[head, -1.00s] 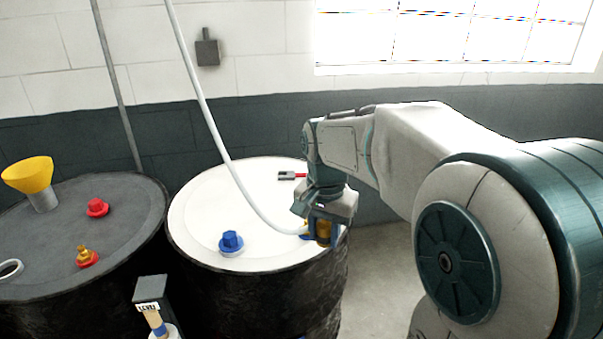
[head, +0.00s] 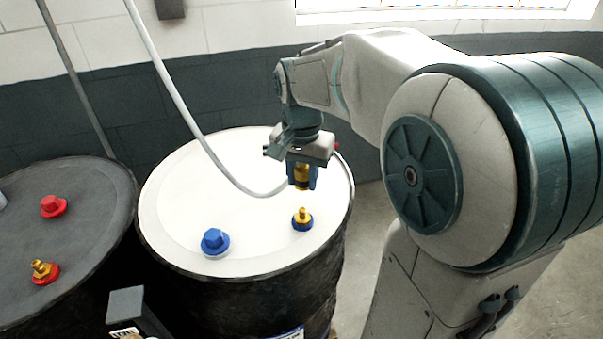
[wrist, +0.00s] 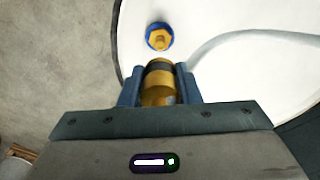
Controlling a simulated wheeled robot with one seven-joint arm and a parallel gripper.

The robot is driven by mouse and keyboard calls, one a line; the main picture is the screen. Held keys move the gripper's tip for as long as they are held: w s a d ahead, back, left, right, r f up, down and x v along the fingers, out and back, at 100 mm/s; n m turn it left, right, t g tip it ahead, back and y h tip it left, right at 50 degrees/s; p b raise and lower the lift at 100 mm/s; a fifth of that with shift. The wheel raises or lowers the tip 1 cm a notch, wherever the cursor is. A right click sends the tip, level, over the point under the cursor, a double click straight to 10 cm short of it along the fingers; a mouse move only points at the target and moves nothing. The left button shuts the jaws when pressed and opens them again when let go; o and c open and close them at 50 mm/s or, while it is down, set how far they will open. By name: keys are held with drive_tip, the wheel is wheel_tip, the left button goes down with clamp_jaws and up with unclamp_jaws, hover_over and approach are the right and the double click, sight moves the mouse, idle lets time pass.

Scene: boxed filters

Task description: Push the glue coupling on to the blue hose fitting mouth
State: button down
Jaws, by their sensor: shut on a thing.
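The glue coupling (head: 302,175) is a brass-yellow cylinder with a dark band, and the pale hose runs to it. My gripper (head: 301,178) is shut on it, with a blue finger on each side; the wrist view also shows the coupling (wrist: 158,82) between the fingers. The blue hose fitting (head: 302,219) is a brass stub on a blue base, upright near the front right of the white drum lid. In the head view the coupling hangs above it with a visible gap. The wrist view shows the fitting (wrist: 159,37) just beyond the coupling, apart from it.
A blue cap (head: 215,241) stands on the white drum lid (head: 190,180) left of the fitting. The dark drum at left carries a red cap (head: 53,206) and a brass fitting with a red base (head: 43,271). The pale hose (head: 185,110) loops down from the upper left.

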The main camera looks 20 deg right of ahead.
sight(302, 210)
drive_tip(key=shift+r, duration=0.1)
drive_tip(key=shift+f+b, duration=2.15)
drive_tip(key=shift+f, duration=0.9)
drive_tip(key=shift+f+b, duration=1.4)
drive_tip(key=shift+f, duration=0.6)
drive_tip(key=c, duration=1)
unclamp_jaws()
drive_tip(key=shift+o, duration=0.2)
drive_tip(key=shift+r, duration=0.1)
drive_tip(key=r, duration=1.3)
drive_tip(key=shift+s+a+r, duration=0.15)
drive_tip(key=shift+s+r, duration=0.05)
drive_tip(key=shift+r, duration=0.2)
drive_tip(key=shift+f, duration=0.1)
